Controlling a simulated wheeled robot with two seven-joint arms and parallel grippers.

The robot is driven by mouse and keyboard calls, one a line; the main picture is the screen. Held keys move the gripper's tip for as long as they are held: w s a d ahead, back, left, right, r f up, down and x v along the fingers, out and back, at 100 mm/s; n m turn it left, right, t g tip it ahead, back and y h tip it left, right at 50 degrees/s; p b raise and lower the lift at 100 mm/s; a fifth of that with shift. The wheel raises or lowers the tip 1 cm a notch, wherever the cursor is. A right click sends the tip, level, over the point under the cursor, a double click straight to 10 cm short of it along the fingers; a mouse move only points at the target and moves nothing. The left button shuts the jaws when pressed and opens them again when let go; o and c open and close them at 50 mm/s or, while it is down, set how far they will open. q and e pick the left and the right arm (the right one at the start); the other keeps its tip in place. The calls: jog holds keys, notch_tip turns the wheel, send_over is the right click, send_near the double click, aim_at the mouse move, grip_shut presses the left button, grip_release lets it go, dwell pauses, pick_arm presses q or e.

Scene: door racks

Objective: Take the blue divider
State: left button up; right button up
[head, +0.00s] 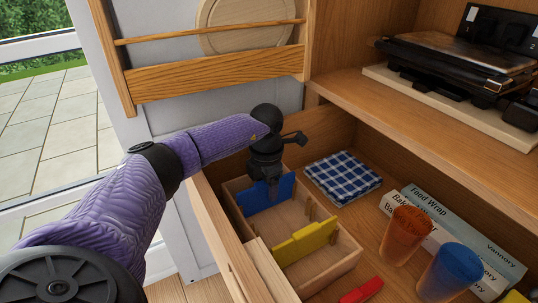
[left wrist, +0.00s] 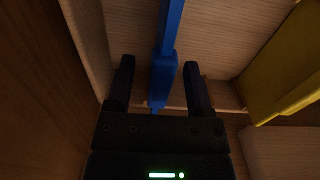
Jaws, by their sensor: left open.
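The blue divider (head: 268,195) stands upright across the wooden organizer box (head: 345,262) in the open drawer. My left gripper (head: 270,188) reaches down over it from above and hides part of its top. In the left wrist view my left gripper (left wrist: 158,85) is open, one finger on each side of the blue divider (left wrist: 168,60), with a gap visible on both sides. The fingers do not appear to press on it. My right gripper is not in view.
A yellow divider (head: 305,243) stands nearer in the same box. A checked cloth (head: 342,178), two boxes (head: 455,235), an orange cup (head: 406,236), a blue cup (head: 450,275) and a red item (head: 362,291) lie to the right. The drawer's side wall (head: 222,235) is close on the left.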

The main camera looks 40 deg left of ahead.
pick_arm(q)
jog(key=shift+f, duration=0.65)
jog(key=shift+w+r, duration=0.1)
jog(key=shift+r, duration=0.05)
jog(key=shift+c, duration=0.5)
grip_shut()
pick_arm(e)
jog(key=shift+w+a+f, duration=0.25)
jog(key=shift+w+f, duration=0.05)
pick_arm(q)
jog(key=shift+r, duration=0.15)
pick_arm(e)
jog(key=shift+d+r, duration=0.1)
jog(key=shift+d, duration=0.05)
